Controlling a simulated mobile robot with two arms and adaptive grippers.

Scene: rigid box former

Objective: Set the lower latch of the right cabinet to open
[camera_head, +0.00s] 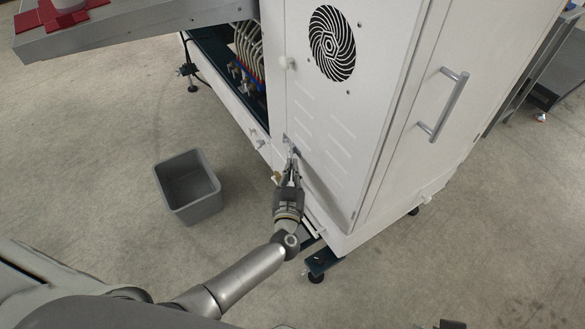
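The right cabinet (390,100) is a white upright box with a louvred, fan-vented side panel (318,130). Its lower latch (287,141) is a small fitting low on the panel's left edge, partly hidden by my gripper. My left gripper (291,160) reaches up to this latch, its fingertips at or just below it. I cannot tell whether they touch or grip it, or how the latch is turned. The upper latch (289,63) is a pale knob higher on the same edge. A small dark part at the bottom edge may be my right gripper (452,324).
A grey open bin (187,186) stands on the floor left of my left gripper. A grey table (140,27) with a red part (72,14) is at the upper left. An open bay with cables (248,50) lies left of the panel. The cabinet door has a long handle (443,105).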

